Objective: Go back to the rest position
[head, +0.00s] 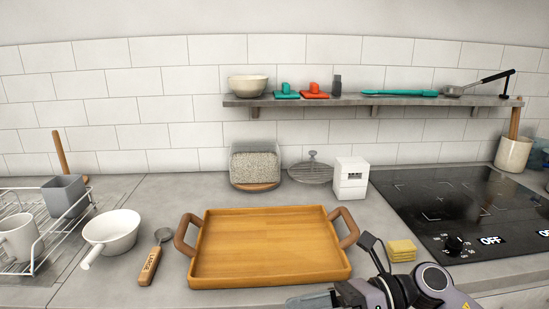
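My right gripper (314,300) reaches in at the bottom edge, in front of the wooden tray (270,282). Only part of it shows, and its fingers are mostly cut off, so I cannot tell whether it is open or shut. No object shows in it. My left gripper is out of view. The wire rack (40,262) stands at the far left, with a white mug (18,237) and a grey square cup (65,195) in it.
A white ladle-like pan (111,230) and a wooden-handled tool (151,263) lie between rack and tray. A glass container (255,164) and white box (351,178) stand behind the tray.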

